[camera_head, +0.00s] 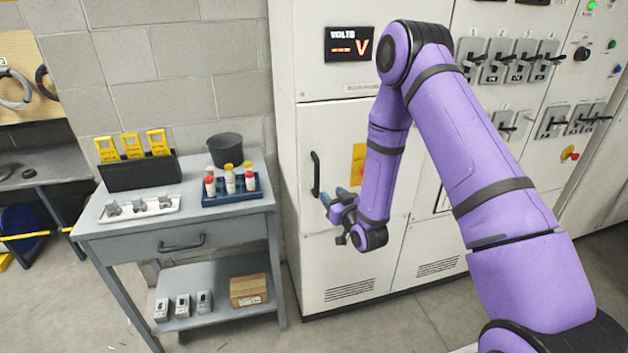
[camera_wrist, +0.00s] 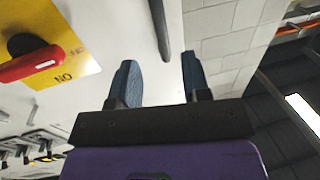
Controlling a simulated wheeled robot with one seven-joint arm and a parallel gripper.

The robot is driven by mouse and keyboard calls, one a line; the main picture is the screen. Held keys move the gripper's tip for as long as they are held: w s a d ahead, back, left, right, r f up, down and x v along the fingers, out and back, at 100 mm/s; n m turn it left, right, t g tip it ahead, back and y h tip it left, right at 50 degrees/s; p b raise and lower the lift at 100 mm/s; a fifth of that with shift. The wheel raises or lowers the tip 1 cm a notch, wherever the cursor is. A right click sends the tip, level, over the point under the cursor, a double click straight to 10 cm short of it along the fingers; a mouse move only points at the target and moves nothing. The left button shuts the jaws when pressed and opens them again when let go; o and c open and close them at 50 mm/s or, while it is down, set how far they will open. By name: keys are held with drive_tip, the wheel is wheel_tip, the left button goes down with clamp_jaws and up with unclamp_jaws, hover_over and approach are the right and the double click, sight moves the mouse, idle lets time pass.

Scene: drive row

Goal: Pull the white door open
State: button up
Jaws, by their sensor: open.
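The white door (camera_head: 335,245) is the lower left door of the big white cabinet, and it looks shut. Its upright black bar handle (camera_head: 315,174) is on the door's left side. My gripper (camera_head: 333,197) is in front of the door, just right of and a little below the handle's lower end. In the wrist view my gripper (camera_wrist: 160,80) has its two blue fingers wide apart with nothing between them. The handle (camera_wrist: 160,25) shows beyond the fingertips, in line with the gap, and looks apart from them. My forearm hides part of the door.
A yellow plate with a red switch (camera_wrist: 35,62) is on the door beside my gripper. A grey workbench (camera_head: 105,235) with a drawer stands left of the cabinet, carrying a blue bottle tray (camera_head: 225,199) and a dark pot (camera_head: 225,149). The floor before the door looks clear.

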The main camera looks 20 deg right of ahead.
sight(318, 180)
drive_tip(key=w, duration=0.3)
drive_tip(key=w+a, duration=0.1)
drive_tip(key=w, duration=0.2)
drive_tip(key=w+a, duration=0.1)
drive_tip(key=w, duration=0.3)
clamp_jaws()
